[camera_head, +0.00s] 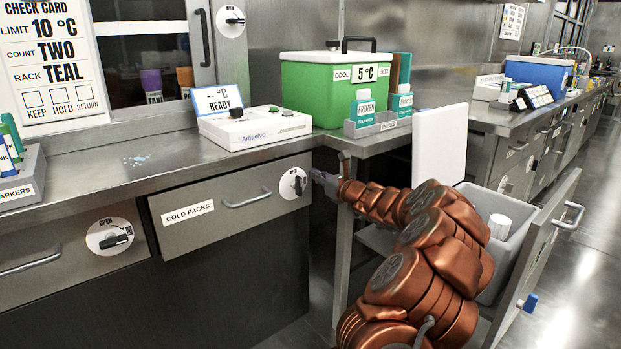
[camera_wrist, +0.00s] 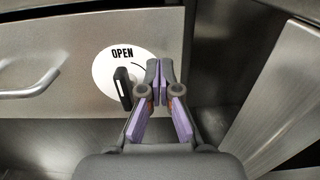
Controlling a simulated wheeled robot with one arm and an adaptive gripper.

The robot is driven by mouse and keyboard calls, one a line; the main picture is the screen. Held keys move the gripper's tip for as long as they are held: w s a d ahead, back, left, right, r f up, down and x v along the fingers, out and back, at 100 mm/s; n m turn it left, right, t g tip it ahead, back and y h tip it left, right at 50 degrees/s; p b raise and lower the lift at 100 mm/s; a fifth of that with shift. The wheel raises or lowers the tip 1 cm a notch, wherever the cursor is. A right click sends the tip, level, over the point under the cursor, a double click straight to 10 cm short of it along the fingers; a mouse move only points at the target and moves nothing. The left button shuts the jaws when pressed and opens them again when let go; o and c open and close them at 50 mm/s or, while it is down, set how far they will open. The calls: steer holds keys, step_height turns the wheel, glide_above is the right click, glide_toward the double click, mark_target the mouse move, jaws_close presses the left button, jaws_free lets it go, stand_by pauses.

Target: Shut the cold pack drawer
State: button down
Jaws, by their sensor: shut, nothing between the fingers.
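The cold pack drawer (camera_head: 230,220) is under the counter, with a COLD PACKS label (camera_head: 189,212) and a bar handle (camera_head: 247,198). Its front looks nearly in line with the counter edge; I cannot tell whether a small gap remains. A round dial plate (camera_head: 293,183) with a black knob is at its right end. In the wrist view the plate (camera_wrist: 108,62) reads OPEN and the knob (camera_wrist: 123,89) stands near upright. My gripper (camera_head: 320,177) is shut and empty, just right of the knob. Its fingertips (camera_wrist: 160,72) overlap the plate's right edge; contact is unclear.
A counter leg (camera_head: 343,250) stands near my wrist. The counter (camera_head: 130,180) carries a white device (camera_head: 255,127), a green cooler (camera_head: 310,95) and a marker rack (camera_head: 25,180).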

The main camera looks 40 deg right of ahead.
steer(key=shift+w+d+b, duration=0.1)
steer(key=shift+w+b, duration=0.3)
steer(key=shift+w, duration=0.95)
steer(key=shift+r, duration=0.1)
